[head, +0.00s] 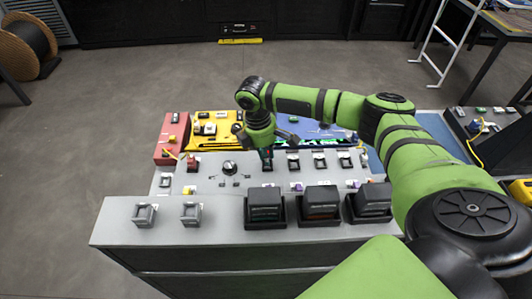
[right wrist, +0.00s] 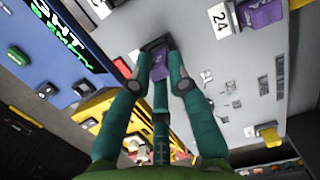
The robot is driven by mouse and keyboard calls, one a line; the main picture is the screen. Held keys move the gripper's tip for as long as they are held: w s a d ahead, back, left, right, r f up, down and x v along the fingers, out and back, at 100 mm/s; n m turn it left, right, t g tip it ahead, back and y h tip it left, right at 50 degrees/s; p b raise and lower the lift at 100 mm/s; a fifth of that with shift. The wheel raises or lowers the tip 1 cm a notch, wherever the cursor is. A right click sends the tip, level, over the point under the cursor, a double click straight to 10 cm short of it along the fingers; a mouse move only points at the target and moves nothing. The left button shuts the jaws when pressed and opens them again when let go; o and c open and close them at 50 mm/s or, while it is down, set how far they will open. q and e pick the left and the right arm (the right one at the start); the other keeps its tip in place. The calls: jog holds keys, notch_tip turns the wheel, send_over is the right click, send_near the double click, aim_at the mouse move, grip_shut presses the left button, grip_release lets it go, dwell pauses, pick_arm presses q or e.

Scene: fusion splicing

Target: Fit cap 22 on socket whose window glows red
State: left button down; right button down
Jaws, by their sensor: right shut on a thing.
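My right gripper (head: 266,160) reaches down to the grey console behind the row of dark boxes. In the right wrist view its fingers (right wrist: 165,75) are shut on a purple cap (right wrist: 158,68), next to a dark frame; I cannot tell whether the cap is seated there. No number on it is readable. Black-framed sockets (head: 293,163) stand right of the gripper. The middle dark box (head: 320,202) at the front shows a dull reddish-brown face; whether it glows is unclear. Labels 24 (right wrist: 221,21) and 21 (right wrist: 206,77) show on the panel. My left gripper is out of view.
Another purple piece (right wrist: 260,13) and a yellow piece (right wrist: 268,133) sit on the panel. Two grey brackets (head: 145,214) stand at the console's front left. A yellow tray (head: 213,143) and a red block (head: 169,140) lie behind.

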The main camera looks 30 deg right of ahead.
jog(key=shift+f, duration=0.5)
jog(key=c, duration=1.1)
grip_release()
jog(key=r, duration=0.4)
jog(key=a+r, duration=0.1)
jog(key=r, duration=0.3)
jog(key=w+r, duration=0.1)
jog(key=r, duration=0.3)
jog(key=shift+a, duration=0.2)
